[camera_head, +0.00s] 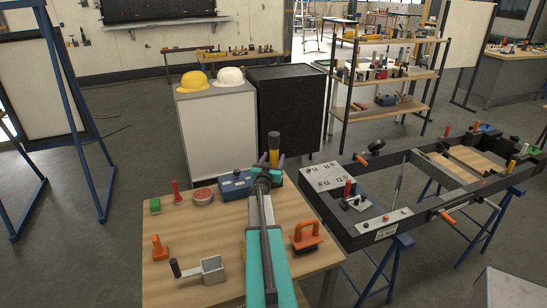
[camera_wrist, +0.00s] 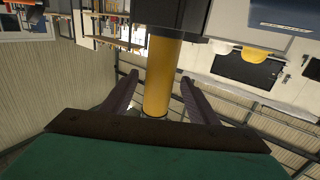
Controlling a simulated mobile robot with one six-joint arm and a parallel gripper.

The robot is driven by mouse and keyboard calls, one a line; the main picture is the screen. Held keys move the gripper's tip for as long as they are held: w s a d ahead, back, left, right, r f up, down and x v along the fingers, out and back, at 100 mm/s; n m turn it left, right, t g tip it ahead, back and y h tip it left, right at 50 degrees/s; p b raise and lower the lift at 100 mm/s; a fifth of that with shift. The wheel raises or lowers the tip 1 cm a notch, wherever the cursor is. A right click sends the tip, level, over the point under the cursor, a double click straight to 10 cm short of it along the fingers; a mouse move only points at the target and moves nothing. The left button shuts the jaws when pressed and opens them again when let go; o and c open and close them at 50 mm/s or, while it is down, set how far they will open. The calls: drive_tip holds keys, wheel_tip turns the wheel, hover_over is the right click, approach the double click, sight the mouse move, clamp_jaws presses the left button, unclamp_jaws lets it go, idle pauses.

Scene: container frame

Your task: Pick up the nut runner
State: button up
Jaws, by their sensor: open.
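The upright tool with a yellow grip and dark parts, which looks like the nut runner (camera_head: 273,142), stands at the far edge of the wooden table, partly hidden by my arm. In the wrist view, which is upside down, the nut runner (camera_wrist: 160,72) shows its yellow grip between my fingers, with a wide dark body at the picture's top. My gripper (camera_head: 274,160) is open, with one purple finger on each side of the grip. In the wrist view my gripper (camera_wrist: 159,82) shows gaps on both sides of the grip. The tool's lower part is hidden in the head view.
The wooden table (camera_head: 220,240) also bears a blue box (camera_head: 235,185), a red-topped round tin (camera_head: 203,196), a grey bracket (camera_head: 212,269) and an orange handled tool (camera_head: 305,236). A dark frame (camera_head: 335,228) on blue trestles stands close at right. Cabinets with helmets stand behind.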

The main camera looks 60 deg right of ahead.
drive_tip(key=shift+b+x, duration=0.8)
drive_tip(key=shift+x, duration=1.8)
drive_tip(key=shift+c, duration=0.2)
drive_tip(key=shift+r, duration=0.1)
clamp_jaws()
